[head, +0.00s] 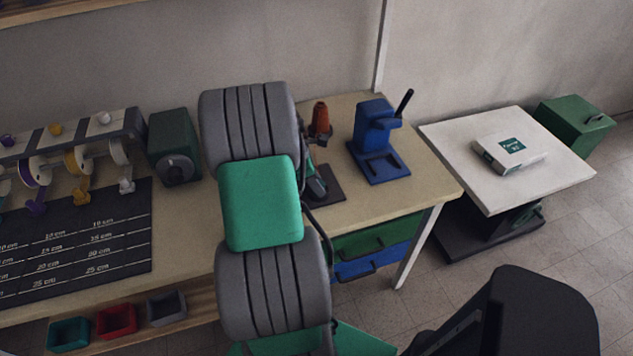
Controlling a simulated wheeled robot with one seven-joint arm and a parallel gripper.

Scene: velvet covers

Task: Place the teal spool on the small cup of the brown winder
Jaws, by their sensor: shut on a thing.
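A reddish-brown upright piece (320,117) stands on the table just right of my arm. Its lower part is partly hidden, and I cannot tell if it belongs to the brown winder. I cannot make out a small cup. Below it a dark device (315,187) rests on a dark base plate (333,190), partly covered by my arm and its cable. I cannot make out a teal spool. My grey and green arm crosses the middle of the view and hides the table behind it. My gripper cannot be made out.
A blue stand with a black lever (376,135) is at the table's right. A dark green box with a dial (174,147) and a rack of hanging reels (75,140) are at the left, above a black measuring mat (105,240). A white side table (560,172) holds a box (510,152).

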